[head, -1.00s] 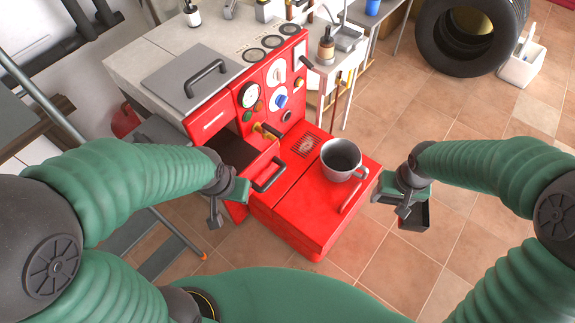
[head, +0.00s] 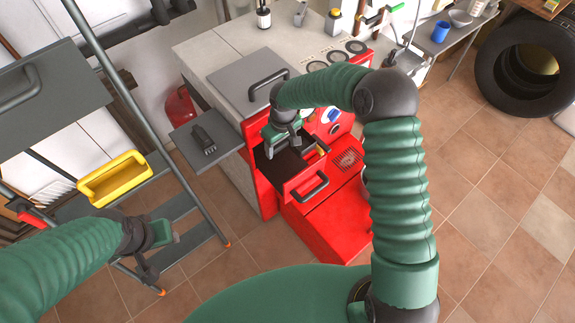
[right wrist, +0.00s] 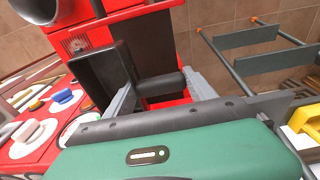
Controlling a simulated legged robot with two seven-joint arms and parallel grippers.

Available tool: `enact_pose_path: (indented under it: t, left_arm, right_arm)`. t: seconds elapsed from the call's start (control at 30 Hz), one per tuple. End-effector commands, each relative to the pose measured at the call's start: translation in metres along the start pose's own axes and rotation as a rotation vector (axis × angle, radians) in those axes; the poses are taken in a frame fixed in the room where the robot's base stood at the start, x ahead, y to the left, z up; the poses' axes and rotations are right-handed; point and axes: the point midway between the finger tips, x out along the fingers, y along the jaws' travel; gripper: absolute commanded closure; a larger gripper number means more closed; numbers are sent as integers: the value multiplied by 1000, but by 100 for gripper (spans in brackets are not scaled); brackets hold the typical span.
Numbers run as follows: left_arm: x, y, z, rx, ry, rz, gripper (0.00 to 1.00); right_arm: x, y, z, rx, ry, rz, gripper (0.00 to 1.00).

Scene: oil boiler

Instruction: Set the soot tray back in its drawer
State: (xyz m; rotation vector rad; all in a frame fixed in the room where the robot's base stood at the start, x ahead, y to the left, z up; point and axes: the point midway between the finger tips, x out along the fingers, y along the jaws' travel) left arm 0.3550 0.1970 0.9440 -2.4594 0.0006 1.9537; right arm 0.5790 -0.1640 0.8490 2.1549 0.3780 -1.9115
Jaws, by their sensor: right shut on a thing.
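The soot tray shows in the right wrist view as a dark, open box (right wrist: 92,75). My right gripper (right wrist: 160,88) is shut on its black grip. In the head view this gripper (head: 281,140) is over the opening of the pulled-out red drawer (head: 293,188) in the boiler front. The drawer has a black bar handle. The tray is mostly hidden there by the hand and the dark interior, so I cannot tell whether it touches the drawer. My left gripper (head: 160,250) is low at the left, away from the boiler; its jaws are unclear.
A grey stepladder with a yellow caddy (head: 115,180) stands at left. A grey side shelf (head: 205,138) holds a black brush. My right arm hides much of the red lower housing (head: 330,225) and most of the mug. Tyres (head: 525,75) stand at the far right.

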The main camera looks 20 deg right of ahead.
Motion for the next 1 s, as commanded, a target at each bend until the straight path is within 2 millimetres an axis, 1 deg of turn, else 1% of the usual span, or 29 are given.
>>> enact_pose_path:
  t: [0.03,0.2,0.3,0.33,0.4,0.47,0.6,0.7,1.0]
  left_arm:
    - [2,0,1,0,-1,0,59]
    - [4,0,1,-1,-1,0,59]
    - [5,0,2,-1,-1,0,59]
    - [5,0,2,-1,-1,0,59]
    - [5,0,2,0,-1,0,59]
    - [5,0,2,0,-1,0,59]
    - [6,0,2,0,0,0,59]
    - [7,0,2,-1,0,0,59]
    - [9,0,2,-1,0,0,59]
  right_arm:
    - [17,-1,4,0,-7,-4,91]
    - [73,0,11,0,-6,-4,91]
    - [101,1,14,2,-5,-4,91]
    - [108,1,15,2,-4,-4,91]
    - [118,1,16,3,-2,-3,91]
    - [124,0,16,3,-1,-2,91]
    - [149,-1,20,3,-2,-3,91]
    - [162,-1,21,2,-1,-1,91]
    - [165,0,21,3,0,-1,91]
